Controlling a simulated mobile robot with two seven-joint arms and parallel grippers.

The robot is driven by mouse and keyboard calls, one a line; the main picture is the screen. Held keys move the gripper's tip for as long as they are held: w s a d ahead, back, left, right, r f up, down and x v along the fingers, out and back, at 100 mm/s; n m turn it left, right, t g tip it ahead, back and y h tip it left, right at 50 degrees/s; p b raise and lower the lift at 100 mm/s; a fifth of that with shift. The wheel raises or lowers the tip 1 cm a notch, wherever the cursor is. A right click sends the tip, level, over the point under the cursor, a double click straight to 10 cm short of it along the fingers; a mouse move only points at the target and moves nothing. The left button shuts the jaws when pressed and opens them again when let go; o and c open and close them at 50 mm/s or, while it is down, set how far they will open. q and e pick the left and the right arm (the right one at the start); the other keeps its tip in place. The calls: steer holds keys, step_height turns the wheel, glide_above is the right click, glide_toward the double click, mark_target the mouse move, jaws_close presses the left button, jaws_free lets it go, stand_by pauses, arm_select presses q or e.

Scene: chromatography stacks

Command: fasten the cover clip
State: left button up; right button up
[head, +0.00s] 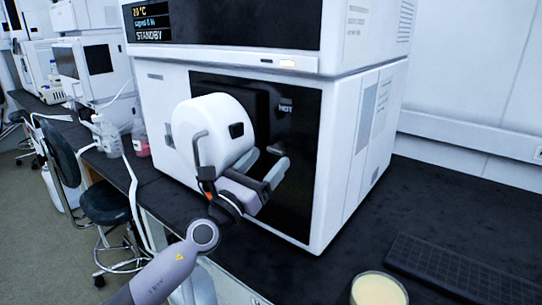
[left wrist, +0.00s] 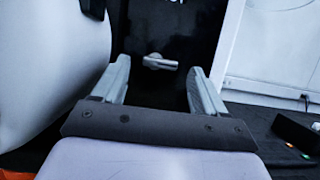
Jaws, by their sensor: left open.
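My left gripper (head: 268,162) is open and empty, just right of the cover in front of the black panel. In the left wrist view a small silver lever-like piece (left wrist: 160,63) shows on the panel, ahead of and between the spread fingers (left wrist: 160,88), apart from both. I cannot tell whether it is the clip. My right gripper is not in view.
The instrument (head: 330,150) stands on a dark bench (head: 420,215). A round container with cream contents (head: 378,291) and a dark keyboard (head: 455,275) are at front right. Bottles (head: 107,137) stand left of the instrument. A stool (head: 105,205) is on the floor at left.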

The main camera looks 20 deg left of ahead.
mark_target(279, 149)
arm_select(q)
steer(key=shift+x, duration=1.1)
steer(key=c, duration=1.1)
steer(key=shift+o, duration=0.2)
steer(key=shift+y, duration=0.3)
